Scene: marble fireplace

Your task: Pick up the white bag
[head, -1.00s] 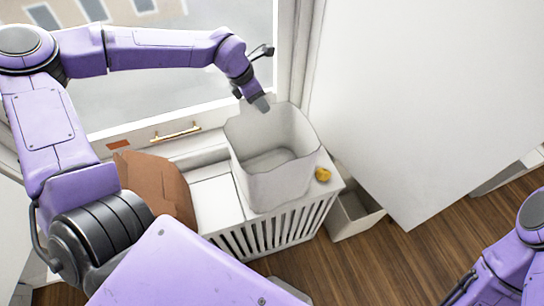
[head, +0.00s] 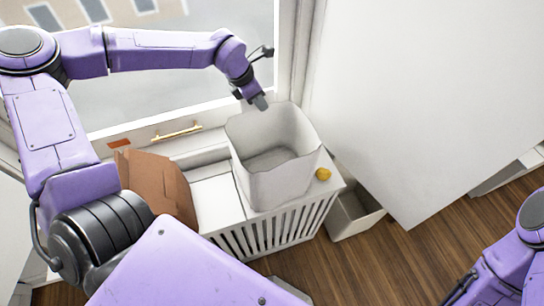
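The white bag (head: 272,178) is an open-topped, soft-looking container standing upright on a white slatted cabinet (head: 225,232). Its inside looks empty. My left gripper (head: 260,101) is at the far left part of the bag's rim, pointing down. I cannot tell whether it touches the rim or whether its fingers are apart. My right arm enters at the lower right edge, and only a small dark part of what may be its gripper (head: 459,290) shows there, well away from the bag.
A brown paper bag (head: 158,187) stands left of the white bag. A small yellow object (head: 323,174) lies at the cabinet's right edge. An open bin (head: 352,213) is on the wooden floor (head: 400,265) to the right. A large white panel (head: 420,90) fills the upper right. A window is behind.

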